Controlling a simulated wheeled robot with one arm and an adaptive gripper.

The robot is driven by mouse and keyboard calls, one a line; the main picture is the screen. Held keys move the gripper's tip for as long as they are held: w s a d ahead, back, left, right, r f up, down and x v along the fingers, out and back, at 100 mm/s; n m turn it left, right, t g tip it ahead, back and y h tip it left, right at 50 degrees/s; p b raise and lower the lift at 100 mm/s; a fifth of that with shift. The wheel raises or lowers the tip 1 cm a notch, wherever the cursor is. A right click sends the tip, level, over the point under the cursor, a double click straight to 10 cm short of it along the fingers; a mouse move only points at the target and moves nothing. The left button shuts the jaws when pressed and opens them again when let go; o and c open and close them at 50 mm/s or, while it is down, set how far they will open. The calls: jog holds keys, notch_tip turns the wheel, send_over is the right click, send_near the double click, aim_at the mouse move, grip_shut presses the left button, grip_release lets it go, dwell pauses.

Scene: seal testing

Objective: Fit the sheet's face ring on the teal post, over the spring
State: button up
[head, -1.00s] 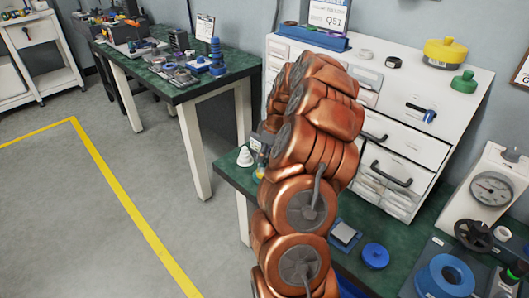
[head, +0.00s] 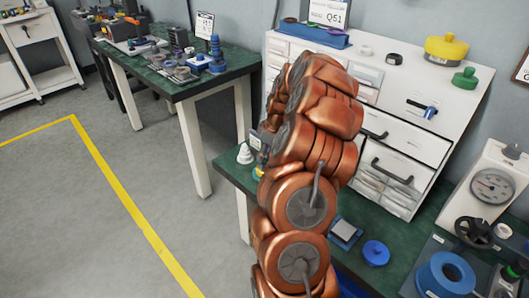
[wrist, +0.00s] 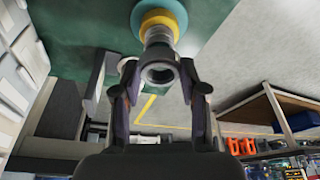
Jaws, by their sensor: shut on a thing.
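In the wrist view, my gripper (wrist: 160,76) is shut on a dark grey ring (wrist: 160,85), held between its two fingertips with its opening facing the camera. Just beyond the ring stands the teal post (wrist: 178,9), with a teal base, a yellow collar (wrist: 158,20) and a pale, narrower part (wrist: 158,36) towards the ring. The ring overlaps the post's near end in the picture; I cannot tell whether it is around it or short of it. The spring cannot be made out clearly. In the head view, my arm hides the ring and most of the post. A sheet marked Q51 (head: 329,12) stands on the cabinet.
A white stepped cone (head: 245,154) stands at the green bench's left edge. A white drawer cabinet (head: 405,140) rises behind my arm. A blue round knob (head: 375,253), a blue ring (head: 445,278) and a gauge (head: 492,187) are to the right. Open floor lies left.

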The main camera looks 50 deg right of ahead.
jog(key=shift+f, duration=0.6)
jog(key=o, duration=1.2)
jog(key=shift+r, duration=3.5)
